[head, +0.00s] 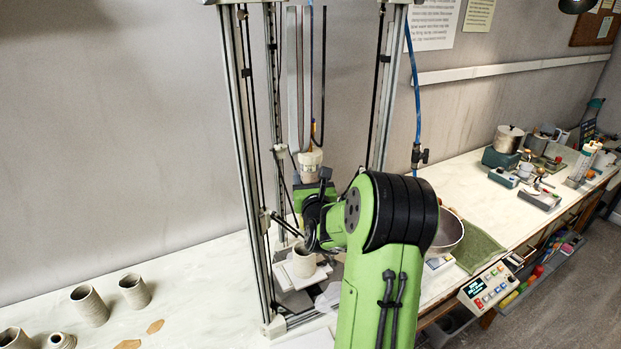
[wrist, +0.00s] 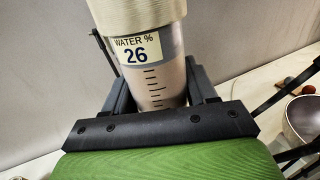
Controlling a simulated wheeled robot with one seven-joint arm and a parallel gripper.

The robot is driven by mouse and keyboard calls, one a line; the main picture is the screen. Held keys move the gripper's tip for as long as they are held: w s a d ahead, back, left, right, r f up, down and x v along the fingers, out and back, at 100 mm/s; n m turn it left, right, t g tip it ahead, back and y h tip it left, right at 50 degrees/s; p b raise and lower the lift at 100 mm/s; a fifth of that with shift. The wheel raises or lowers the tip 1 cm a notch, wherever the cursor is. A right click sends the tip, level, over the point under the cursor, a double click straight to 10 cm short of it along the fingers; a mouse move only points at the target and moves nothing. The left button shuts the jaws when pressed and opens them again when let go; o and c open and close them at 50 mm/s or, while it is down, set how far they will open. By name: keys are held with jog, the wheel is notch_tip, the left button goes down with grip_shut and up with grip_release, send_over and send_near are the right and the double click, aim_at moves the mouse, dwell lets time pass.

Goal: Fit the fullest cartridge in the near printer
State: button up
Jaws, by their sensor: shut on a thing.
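The near printer (head: 238,120) is a tall metal frame with hoses and cables hanging inside it. In the wrist view my gripper (wrist: 160,88) is shut on a clear cartridge (wrist: 168,72), with dark fingers on both sides. The cartridge is upright, labelled "WATER % 26", with scale marks and greyish contents. A cream collar (wrist: 135,12) covers its top. In the head view the cartridge's cream top (head: 311,158) is under the hanging hoses; whether it is seated, I cannot tell.
A ridged clay cup (head: 304,262) stands on the printer's bed below my gripper. Several clay pots, one (head: 89,305) among them, stand at the left. A metal bowl (head: 448,232), a green cloth (head: 480,246) and a control box (head: 487,287) are at the right.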

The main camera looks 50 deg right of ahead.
dwell(0.3)
jog(key=o, duration=1.6)
jog(key=shift+f, duration=0.15)
jog(key=b+v, duration=0.8)
jog(key=v, duration=0.7)
jog(key=shift+s+a, duration=0.3)
